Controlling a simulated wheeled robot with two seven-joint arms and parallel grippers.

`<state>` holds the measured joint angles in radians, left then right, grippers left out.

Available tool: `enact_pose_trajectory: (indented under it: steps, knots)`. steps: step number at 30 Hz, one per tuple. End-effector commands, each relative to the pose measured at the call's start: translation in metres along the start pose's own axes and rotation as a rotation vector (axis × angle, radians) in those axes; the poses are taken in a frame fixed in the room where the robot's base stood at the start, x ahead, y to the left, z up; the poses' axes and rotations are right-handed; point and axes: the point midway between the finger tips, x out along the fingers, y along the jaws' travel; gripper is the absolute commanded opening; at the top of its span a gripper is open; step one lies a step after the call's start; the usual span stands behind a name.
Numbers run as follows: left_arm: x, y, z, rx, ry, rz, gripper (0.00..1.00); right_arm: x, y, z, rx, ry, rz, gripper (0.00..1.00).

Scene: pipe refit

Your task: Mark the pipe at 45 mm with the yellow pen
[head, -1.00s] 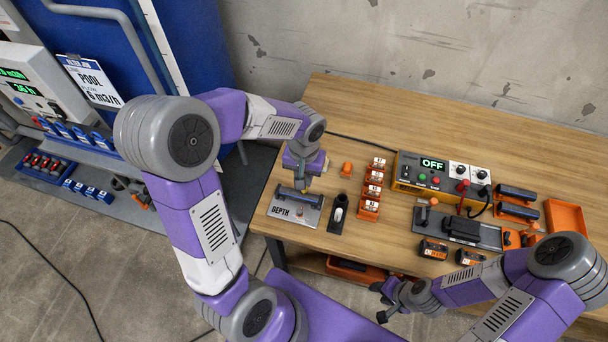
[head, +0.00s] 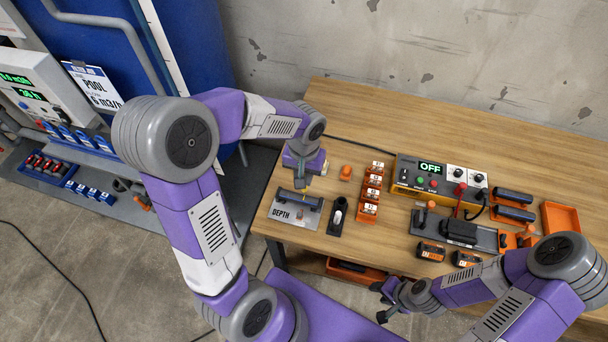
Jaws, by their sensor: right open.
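A dark pipe (head: 299,199) lies across the grey plate lettered DEPTH (head: 284,215), at the left end of the workbench. My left gripper (head: 303,182) points down just above the pipe. A small yellow bit, perhaps the yellow pen (head: 306,187), shows under it. The fingers are mostly hidden by the wrist, so their grip is unclear. No mark on the pipe can be made out. My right gripper (head: 382,302) is open and empty in front of the bench's front edge.
A black holder (head: 338,215) stands right of the plate. Beside it are a row of orange blocks (head: 371,193) and an orange piece (head: 345,173). A control box reading OFF (head: 432,177), a black clamp tool (head: 459,232) and an orange tray (head: 561,219) are farther right. The bench's back is clear.

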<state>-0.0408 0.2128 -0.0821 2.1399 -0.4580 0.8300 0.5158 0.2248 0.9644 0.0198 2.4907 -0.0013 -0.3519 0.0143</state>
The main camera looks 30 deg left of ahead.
Motion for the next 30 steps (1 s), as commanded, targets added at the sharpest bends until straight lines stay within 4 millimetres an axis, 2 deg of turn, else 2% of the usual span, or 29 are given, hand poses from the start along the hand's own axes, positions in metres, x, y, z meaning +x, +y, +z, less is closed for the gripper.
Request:
enact_pose_trajectory:
  steps: [1, 15, 30]
  knots:
    - [-0.008, 0.0, 0.0, 0.0, 0.001, 0.0, 0.0, -0.006, -0.002, 0.0, 0.0, 0.0, 0.0, 0.43]
    - [-0.044, 0.0, 0.0, 0.0, 0.001, 0.0, 0.0, -0.034, -0.013, 0.002, 0.0, 0.0, 0.0, 0.43]
    - [-0.045, 0.0, 0.0, 0.0, 0.0, 0.0, 0.0, -0.035, -0.013, 0.002, 0.0, 0.0, 0.0, 0.43]
